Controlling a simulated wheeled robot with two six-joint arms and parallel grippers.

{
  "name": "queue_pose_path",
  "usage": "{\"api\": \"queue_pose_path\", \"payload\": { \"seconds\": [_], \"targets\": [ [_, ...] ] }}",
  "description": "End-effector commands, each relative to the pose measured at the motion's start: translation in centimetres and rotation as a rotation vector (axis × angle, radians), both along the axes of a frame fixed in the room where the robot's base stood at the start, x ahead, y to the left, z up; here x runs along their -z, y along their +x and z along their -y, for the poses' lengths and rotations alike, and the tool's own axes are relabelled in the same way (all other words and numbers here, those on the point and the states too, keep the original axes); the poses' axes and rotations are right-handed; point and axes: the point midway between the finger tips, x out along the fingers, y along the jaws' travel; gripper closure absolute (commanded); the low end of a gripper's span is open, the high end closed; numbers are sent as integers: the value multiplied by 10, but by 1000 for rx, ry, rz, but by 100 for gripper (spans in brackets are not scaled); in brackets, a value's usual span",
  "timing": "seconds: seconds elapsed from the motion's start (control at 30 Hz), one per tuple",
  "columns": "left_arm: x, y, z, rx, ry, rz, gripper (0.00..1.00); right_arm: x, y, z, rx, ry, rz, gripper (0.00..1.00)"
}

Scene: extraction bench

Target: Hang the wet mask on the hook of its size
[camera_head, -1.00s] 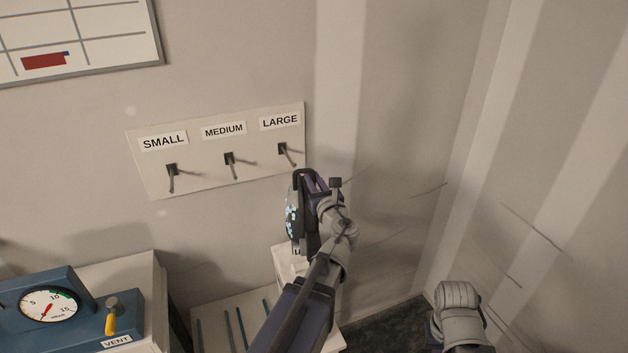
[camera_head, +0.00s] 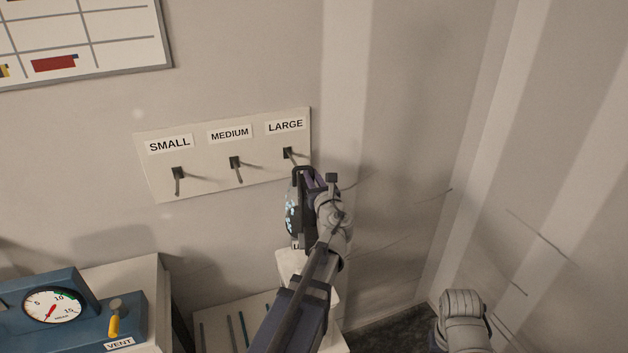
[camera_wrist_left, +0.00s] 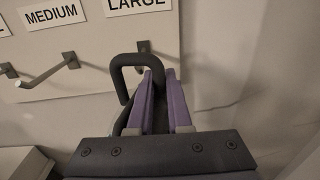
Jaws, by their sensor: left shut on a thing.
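The mask (camera_head: 293,215) is dark with light-blue wet specks and hangs at my left gripper (camera_head: 311,178), just below the LARGE hook (camera_head: 288,153). In the left wrist view, the gripper's purple fingers (camera_wrist_left: 158,88) are shut on the mask's black strap loop (camera_wrist_left: 127,62), which stands up to their left. The LARGE hook (camera_wrist_left: 144,46) shows partly behind the loop; whether they touch I cannot tell. The SMALL hook (camera_head: 178,175) and MEDIUM hook (camera_head: 235,164) are bare. The mask's size marking cannot be read.
The pale hook board (camera_head: 209,188) is fixed to the wall. A blue gauge box (camera_head: 85,310) with a yellow-handled VENT lever (camera_head: 114,320) stands at lower left. A wall chart (camera_head: 105,50) hangs at upper left. The wall right of the board is clear.

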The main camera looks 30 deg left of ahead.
Motion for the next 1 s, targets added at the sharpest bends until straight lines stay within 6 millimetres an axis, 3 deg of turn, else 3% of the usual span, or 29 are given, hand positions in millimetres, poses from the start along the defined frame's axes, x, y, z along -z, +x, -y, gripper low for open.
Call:
{"api": "queue_pose_path", "payload": {
  "seconds": [1.0],
  "targets": [
    [12, 32, -39, -3, 2, -1, 100, 12, 0, 0, -3, -1, 0, 100]
  ]
}}
